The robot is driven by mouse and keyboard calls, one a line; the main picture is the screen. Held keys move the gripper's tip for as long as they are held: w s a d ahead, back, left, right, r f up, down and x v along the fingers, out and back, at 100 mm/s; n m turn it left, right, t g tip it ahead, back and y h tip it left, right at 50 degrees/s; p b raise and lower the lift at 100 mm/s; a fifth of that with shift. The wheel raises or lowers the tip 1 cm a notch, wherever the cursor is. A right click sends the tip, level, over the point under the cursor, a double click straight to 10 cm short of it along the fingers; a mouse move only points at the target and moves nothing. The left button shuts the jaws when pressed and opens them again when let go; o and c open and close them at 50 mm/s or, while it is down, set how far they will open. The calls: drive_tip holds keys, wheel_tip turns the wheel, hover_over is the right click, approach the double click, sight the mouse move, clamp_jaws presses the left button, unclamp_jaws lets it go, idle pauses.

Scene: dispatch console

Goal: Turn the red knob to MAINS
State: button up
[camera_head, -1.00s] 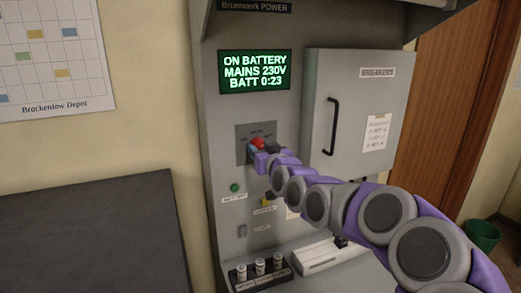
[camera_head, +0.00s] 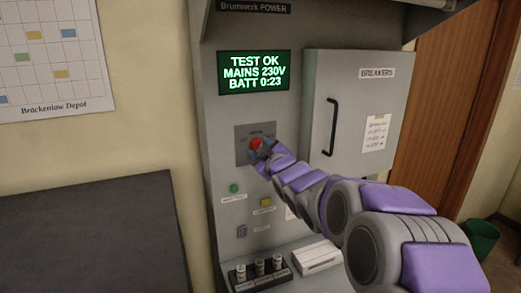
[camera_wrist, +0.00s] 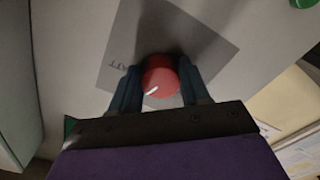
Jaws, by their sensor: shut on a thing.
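The red knob (camera_head: 256,143) sits on a grey plate (camera_head: 242,133) on the console front, below the screen. In the wrist view the red knob (camera_wrist: 163,76) sits between the two dark fingers of my gripper (camera_wrist: 160,92). My gripper (camera_head: 262,149) is shut on the knob. The knob's white pointer mark slants toward the lower left of the wrist view. A BATT label (camera_wrist: 122,76) shows left of the knob there; I cannot make out a MAINS label. The green-lettered screen (camera_head: 254,72) reads TEST OK, MAINS 230V, BATT 0:23.
A breaker cabinet (camera_head: 347,80) with a black handle (camera_head: 332,126) stands right of the knob. Below the knob are a green button (camera_head: 234,188), a yellow button (camera_head: 265,203) and a ledge with several fuses (camera_head: 259,268). A dark desktop (camera_head: 90,230) lies at left.

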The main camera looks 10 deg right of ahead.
drive_tip(key=shift+f+n, duration=0.2)
drive_tip(key=shift+n, duration=1.7)
drive_tip(key=o, duration=1.1)
drive_tip(key=shift+r, duration=0.1)
drive_tip(key=shift+c, duration=0.2)
drive_tip(key=shift+s, duration=0.1)
drive_tip(key=s+d+p, duration=0.2)
drive_tip(key=s+d, duration=0.1)
drive_tip(key=s, duration=1.4)
drive_tip(key=shift+d+p, duration=0.15)
drive_tip(key=shift+p, duration=0.25)
